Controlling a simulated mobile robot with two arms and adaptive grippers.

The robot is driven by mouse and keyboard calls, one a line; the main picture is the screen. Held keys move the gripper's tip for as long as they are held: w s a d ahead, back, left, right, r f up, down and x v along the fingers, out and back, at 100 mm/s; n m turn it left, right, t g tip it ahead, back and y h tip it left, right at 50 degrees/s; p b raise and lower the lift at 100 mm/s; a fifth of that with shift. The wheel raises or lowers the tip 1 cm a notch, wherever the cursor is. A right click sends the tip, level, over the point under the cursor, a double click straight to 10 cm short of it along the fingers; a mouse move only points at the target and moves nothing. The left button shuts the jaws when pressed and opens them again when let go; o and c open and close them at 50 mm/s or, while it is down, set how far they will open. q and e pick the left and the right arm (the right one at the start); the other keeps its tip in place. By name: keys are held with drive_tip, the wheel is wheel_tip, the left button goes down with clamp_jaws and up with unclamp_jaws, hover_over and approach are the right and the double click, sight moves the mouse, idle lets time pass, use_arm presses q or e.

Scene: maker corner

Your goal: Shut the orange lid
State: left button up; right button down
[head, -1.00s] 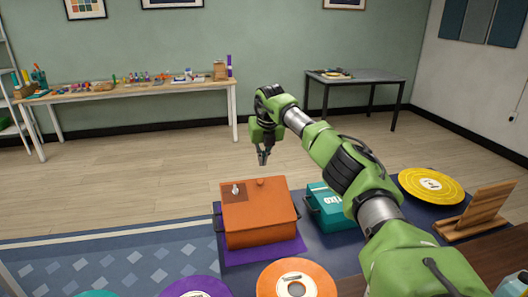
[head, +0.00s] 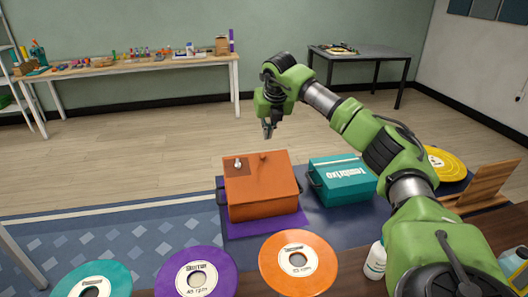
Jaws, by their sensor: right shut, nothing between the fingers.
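An orange box (head: 265,204) with an orange lid (head: 275,168) stands on a purple mat (head: 238,228). The lid looks flat on top of the box, with a small knob on it; I cannot tell whether it is fully seated. A small white thing (head: 238,163) sits on a darker patch at the lid's left. My right gripper (head: 268,131) is shut and empty. In the picture it shows just above the lid's far edge, apart from it. My left gripper is not in view.
A teal box (head: 343,183) stands right of the orange box. Teal (head: 92,281), purple (head: 196,276) and orange (head: 298,262) discs lie in front, a yellow disc (head: 444,163) at right. A wooden stand (head: 482,186) and a white bottle (head: 375,260) are near my right arm.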

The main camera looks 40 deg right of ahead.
sight(263, 156)
drive_tip(key=p+x, duration=0.1)
drive_tip(key=x, duration=1.1)
drive_tip(key=shift+f+p, duration=0.1)
drive_tip(key=shift+p, duration=0.3)
